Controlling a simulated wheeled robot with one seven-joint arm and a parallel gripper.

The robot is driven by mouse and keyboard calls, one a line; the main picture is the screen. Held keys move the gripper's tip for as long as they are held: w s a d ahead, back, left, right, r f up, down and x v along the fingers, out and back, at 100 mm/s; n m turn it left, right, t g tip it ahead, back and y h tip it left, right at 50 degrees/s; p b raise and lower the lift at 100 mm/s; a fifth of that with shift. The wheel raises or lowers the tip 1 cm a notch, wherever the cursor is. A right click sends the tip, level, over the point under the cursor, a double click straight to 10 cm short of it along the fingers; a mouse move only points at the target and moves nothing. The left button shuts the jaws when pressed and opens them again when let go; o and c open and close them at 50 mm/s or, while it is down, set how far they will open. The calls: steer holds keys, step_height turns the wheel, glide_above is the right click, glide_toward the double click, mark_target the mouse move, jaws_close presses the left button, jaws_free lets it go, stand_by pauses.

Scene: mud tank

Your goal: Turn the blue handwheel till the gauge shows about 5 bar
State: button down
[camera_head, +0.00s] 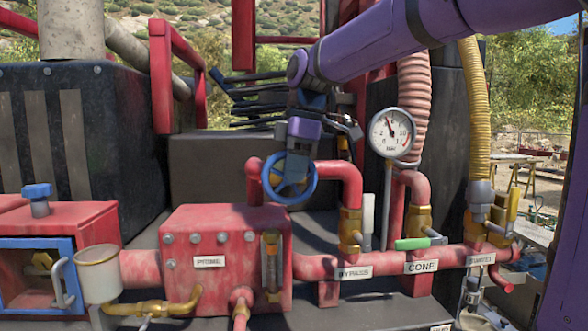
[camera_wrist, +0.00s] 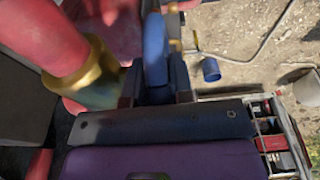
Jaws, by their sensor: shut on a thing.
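The blue handwheel (camera_head: 306,189) stands upright in front of the red pipe at the middle of the head view. My gripper (camera_head: 292,160) reaches it from above and is shut on its upper part. In the wrist view the wheel's rim (camera_wrist: 155,45) shows edge-on between the fingers of my gripper (camera_wrist: 155,82). My gripper hides part of the wheel. The round white gauge (camera_head: 391,133) is right of the wheel. Its dark needle points upward and slightly left; the small numbers are too blurred to read surely.
A red manifold with a BYPASS label (camera_head: 355,272) and a CONE label (camera_head: 423,267) runs below the gauge. A green-handled valve (camera_head: 412,243) sits on it. A red PRIME box (camera_head: 225,255) is at lower middle. A yellow hose (camera_head: 474,100) stands at right.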

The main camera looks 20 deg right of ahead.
steer(key=c, duration=1)
jaws_free()
steer(key=r, duration=0.3)
steer(key=d+r, duration=0.1)
steer(key=r, duration=0.6)
steer(key=shift+s+d+r, duration=0.25)
steer(key=shift+d+r, duration=0.1)
steer(key=shift+d, duration=0.05)
steer(key=shift+s, duration=0.1)
steer(key=s+d+f+m+t+h, duration=0.1)
steer(key=s+d+f+m+t, duration=0.1)
steer(key=s+f+m, duration=0.5)
steer(key=s+d+f+m+t+h, duration=0.1)
steer(key=s+d+f+m+t, duration=0.1)
steer(key=s+f+m, duration=0.5)
steer(key=s+f, duration=0.6)
steer(key=f, duration=0.1)
steer(key=shift+f+t, duration=0.15)
steer(key=shift+t, duration=0.15)
